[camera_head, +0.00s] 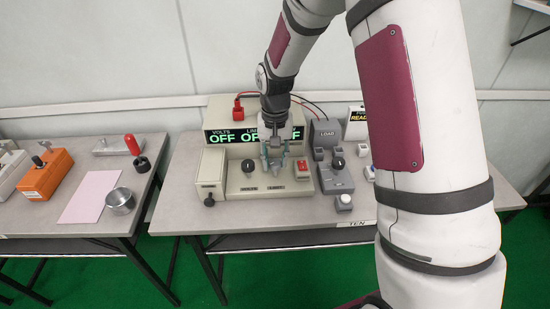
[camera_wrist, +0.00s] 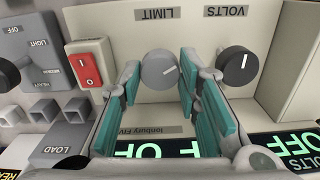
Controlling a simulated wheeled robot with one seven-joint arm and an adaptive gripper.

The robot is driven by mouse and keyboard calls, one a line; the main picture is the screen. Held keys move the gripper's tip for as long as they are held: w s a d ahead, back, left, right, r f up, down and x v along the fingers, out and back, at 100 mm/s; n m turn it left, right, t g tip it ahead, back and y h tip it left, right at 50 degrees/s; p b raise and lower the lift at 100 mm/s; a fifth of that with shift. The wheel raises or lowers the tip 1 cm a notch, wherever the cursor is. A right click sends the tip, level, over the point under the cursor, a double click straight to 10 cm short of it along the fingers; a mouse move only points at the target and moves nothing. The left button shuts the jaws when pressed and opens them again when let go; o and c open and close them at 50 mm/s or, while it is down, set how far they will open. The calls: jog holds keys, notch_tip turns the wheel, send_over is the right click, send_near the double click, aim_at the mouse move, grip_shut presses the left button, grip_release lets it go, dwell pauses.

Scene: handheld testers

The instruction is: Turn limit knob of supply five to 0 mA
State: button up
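The supply (camera_head: 216,115) is a cream box on the table, its display reading OFF under VOLTS and under the partly covered LIMIT. A nameplate in the wrist view (camera_wrist: 150,128) reads upside down, partly hidden, something like "...onbury Fiv".
A red switch (camera_wrist: 88,68) is on the other side of the limit knob from the volts knob. The grey load box (camera_head: 336,176) stands close right of the supply. A left table (camera_head: 60,222) holds an orange box (camera_head: 45,172) and a metal cup (camera_head: 120,201).

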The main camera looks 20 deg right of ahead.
aim_at(275, 162)
jog(key=shift+n, duration=0.4)
jog(key=n+p, duration=0.1)
jog(key=n, duration=0.3)
jog(key=shift+n, duration=0.4)
jog(key=n+p, duration=0.1)
jog(key=n, duration=0.5)
jog(key=shift+p, duration=0.35)
jog(key=shift+n, duration=0.3)
jog(key=o, duration=1.1)
jog(key=shift+o, duration=0.2)
jog(key=shift+r, duration=0.1)
notch_tip(275, 162, up, 12)
